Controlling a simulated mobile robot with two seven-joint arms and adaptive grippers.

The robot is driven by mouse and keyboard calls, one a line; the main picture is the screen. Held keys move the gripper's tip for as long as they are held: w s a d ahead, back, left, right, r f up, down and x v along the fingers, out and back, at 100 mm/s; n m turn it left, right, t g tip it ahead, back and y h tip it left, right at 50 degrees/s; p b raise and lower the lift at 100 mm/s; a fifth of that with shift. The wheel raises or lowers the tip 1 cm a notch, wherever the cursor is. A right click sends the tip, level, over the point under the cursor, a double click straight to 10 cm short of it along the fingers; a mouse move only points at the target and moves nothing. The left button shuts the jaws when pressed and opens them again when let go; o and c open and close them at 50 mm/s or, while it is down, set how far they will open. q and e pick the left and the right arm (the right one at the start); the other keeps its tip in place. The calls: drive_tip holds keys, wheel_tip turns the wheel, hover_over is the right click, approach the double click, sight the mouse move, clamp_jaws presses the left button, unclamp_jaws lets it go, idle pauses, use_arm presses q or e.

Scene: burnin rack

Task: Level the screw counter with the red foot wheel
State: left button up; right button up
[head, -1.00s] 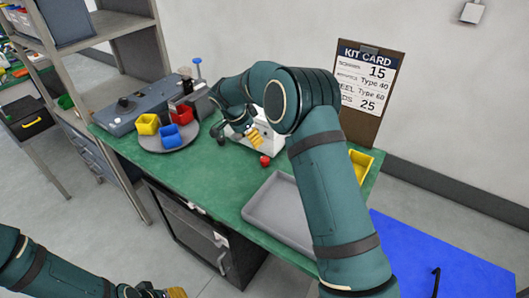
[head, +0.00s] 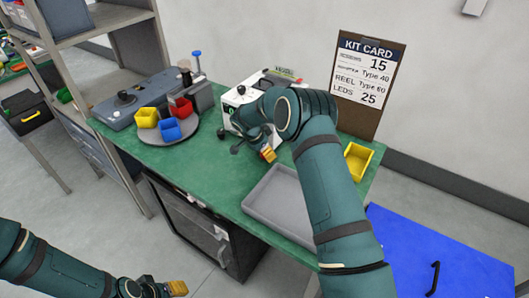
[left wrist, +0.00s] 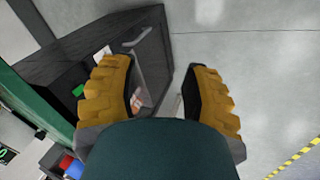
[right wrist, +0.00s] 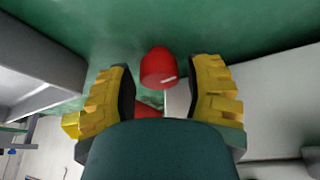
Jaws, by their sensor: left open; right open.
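The screw counter (head: 234,102) is a white machine on the green bench, partly hidden behind my right arm in the head view. Its white body (right wrist: 255,105) also shows at the right of the right wrist view. The red foot wheel (right wrist: 158,68), with a white mark, is just ahead of my right fingertips, between their lines and apart from both. Another red part (right wrist: 147,110) shows lower between the fingers, mostly hidden. My right gripper (head: 268,153) is open at the counter's front corner and hides the wheel in the head view. My left gripper (left wrist: 160,85) is open and empty, away from the bench.
A grey tray (head: 256,208) lies in front of the counter, close to my right forearm. A yellow bin (head: 358,162) stands right of the arm. A round turntable (head: 157,137) with coloured bins is at left. A kit card (head: 368,85) stands behind. Green bench shows bare between turntable and tray.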

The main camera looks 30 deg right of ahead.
drive_tip(key=shift+o, duration=0.2)
clamp_jaws()
drive_tip(key=n+b, duration=0.1)
drive_tip(key=b, duration=0.1)
drive_tip(key=n+t+b, duration=0.1)
drive_tip(key=n, duration=0.1)
drive_tip(key=shift+f+b, duration=0.25)
drive_tip(key=shift+b, duration=0.15)
drive_tip(key=shift+s+r+n+t+y+b, duration=0.15)
drive_tip(key=shift+n+t+y+b, duration=0.25)
drive_tip(key=shift+n, duration=0.5)
use_arm(q)
drive_tip(key=f, duration=0.1)
drive_tip(key=s+f, duration=0.1)
drive_tip(key=f, duration=0.2)
drive_tip(key=shift+s+d+f, duration=0.1)
drive_tip(key=shift+s+f, duration=0.15)
drive_tip(key=shift+s, duration=0.05)
drive_tip(key=shift+w, duration=0.1)
use_arm(e)
drive_tip(key=shift+c, duration=0.2)
unclamp_jaws()
